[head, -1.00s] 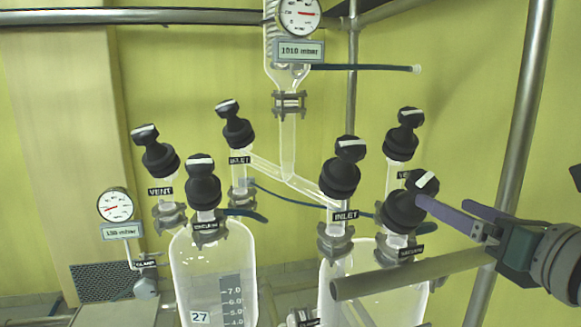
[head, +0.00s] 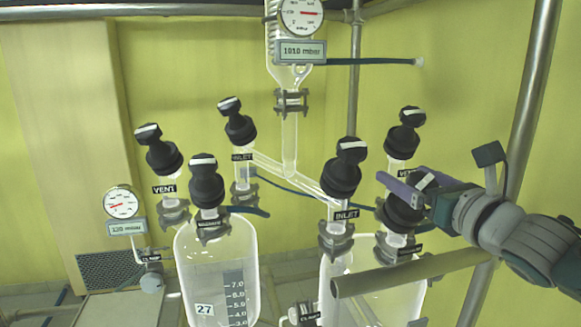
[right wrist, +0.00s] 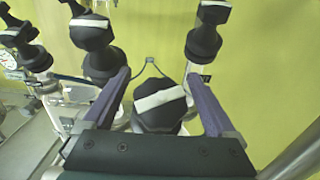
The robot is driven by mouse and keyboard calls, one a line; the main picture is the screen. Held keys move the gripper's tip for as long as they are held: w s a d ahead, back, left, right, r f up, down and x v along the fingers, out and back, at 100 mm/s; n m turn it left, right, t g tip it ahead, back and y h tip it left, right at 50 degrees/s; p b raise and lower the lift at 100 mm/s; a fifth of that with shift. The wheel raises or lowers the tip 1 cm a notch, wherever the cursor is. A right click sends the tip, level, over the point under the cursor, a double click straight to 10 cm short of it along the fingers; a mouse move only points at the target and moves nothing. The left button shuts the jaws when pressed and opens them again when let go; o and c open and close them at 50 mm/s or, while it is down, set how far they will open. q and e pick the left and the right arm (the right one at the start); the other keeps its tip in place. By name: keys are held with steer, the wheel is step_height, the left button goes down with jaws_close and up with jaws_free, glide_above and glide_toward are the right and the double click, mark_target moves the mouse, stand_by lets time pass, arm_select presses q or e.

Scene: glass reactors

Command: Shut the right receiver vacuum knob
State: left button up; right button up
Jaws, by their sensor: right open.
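The right receiver vacuum knob (head: 402,215) is black with a white bar on top, on the right glass receiver, partly covered by my right gripper in the head view. In the right wrist view the knob (right wrist: 158,110) sits between the two purple fingers, its white bar slightly tilted, rising to the right. My right gripper (head: 404,182) is open at the knob's top; it also shows in the wrist view (right wrist: 159,76) with a finger on each side. I cannot tell whether either finger touches the knob. My left gripper is not in view.
The right receiver's black inlet knob (head: 343,172) stands to the left and its vent knob (head: 404,130) behind. The left receiver (head: 215,262) has similar knobs. A metal frame post (head: 525,110) rises at the right. A glass column with a gauge (head: 300,18) hangs above.

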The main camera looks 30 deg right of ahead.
steer(key=shift+c, duration=1.4)
steer(key=c, duration=1.1)
steer(key=shift+f+m+h, duration=0.1)
steer(key=shift+m+h, duration=0.2)
